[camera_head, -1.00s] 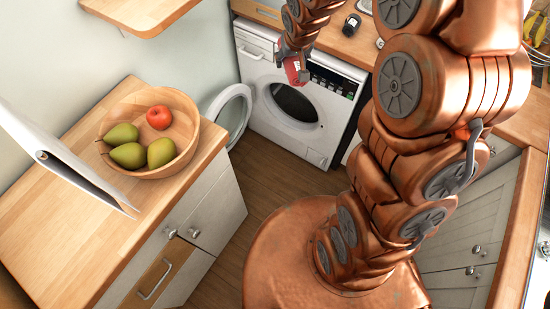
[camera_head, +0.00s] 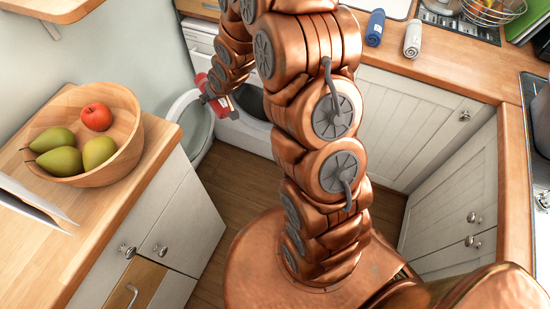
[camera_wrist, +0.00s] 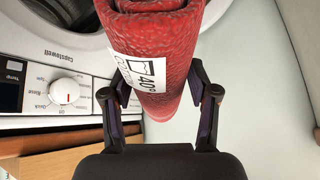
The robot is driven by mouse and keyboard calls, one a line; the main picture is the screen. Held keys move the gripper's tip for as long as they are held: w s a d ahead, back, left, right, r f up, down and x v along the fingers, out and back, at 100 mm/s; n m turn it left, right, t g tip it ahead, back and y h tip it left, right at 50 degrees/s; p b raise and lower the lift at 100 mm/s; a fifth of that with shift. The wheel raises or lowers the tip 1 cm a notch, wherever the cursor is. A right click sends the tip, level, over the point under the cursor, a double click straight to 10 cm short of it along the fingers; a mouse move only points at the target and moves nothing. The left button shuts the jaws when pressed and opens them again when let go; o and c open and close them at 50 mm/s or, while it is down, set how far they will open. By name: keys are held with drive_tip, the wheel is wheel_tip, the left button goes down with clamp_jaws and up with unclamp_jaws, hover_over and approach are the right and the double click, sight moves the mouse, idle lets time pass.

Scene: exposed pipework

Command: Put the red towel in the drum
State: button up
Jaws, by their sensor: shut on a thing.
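The red towel (camera_wrist: 160,50) is rolled up and has a white label reading 40. In the wrist view my gripper (camera_wrist: 160,100) is shut on it, with a finger on each side. In the head view the towel (camera_head: 218,82) is held up in front of the washing machine, near its open door. The washing machine (camera_head: 200,42) has a round opening, the drum (camera_head: 252,103), which is partly hidden behind my arm. Its round door (camera_head: 196,122) stands open to the left. In the wrist view the machine's front (camera_wrist: 35,50) is upside down, with its dial and part of the round opening.
A wooden bowl (camera_head: 125,150) with pears and an apple stands on the left counter (camera_head: 110,220). A blue rolled towel (camera_head: 375,27) and a white one (camera_head: 413,38) are on the back counter (camera_head: 465,80). A wooden shelf (camera_head: 55,8) hangs at the upper left.

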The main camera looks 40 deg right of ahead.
drive_tip(key=d+f+m+t+b, duration=0.15)
drive_tip(key=d+f+b, duration=0.25)
drive_tip(key=f+b, duration=0.7)
drive_tip(key=d+f+m+t+b, duration=0.1)
drive_tip(key=d+f+t+b, duration=0.3)
drive_tip(key=f, duration=1.2)
drive_tip(key=s+d+f+m+t+h+b, duration=0.1)
drive_tip(key=s+d+f+m+h+b, duration=0.15)
drive_tip(key=s+d+f+b, duration=0.35)
drive_tip(key=s+d+f+m+t+h+b, duration=0.1)
drive_tip(key=s+d+f+m+h+b, duration=0.2)
drive_tip(key=f+b, duration=0.55)
drive_tip(key=w+d+b, duration=0.4)
drive_tip(key=w+b, duration=0.3)
drive_tip(key=w, duration=0.4)
drive_tip(key=w+d+b, duration=0.4)
drive_tip(key=w+b, duration=0.2)
drive_tip(key=w, duration=0.5)
drive_tip(key=w+d+n+b, duration=0.1)
drive_tip(key=w+d+b, duration=0.3)
drive_tip(key=w+b, duration=0.3)
drive_tip(key=shift+w+h+b, duration=0.35)
drive_tip(key=shift+w, duration=2.05)
drive_tip(key=o, duration=1.5)
drive_tip(key=shift+f, duration=0.1)
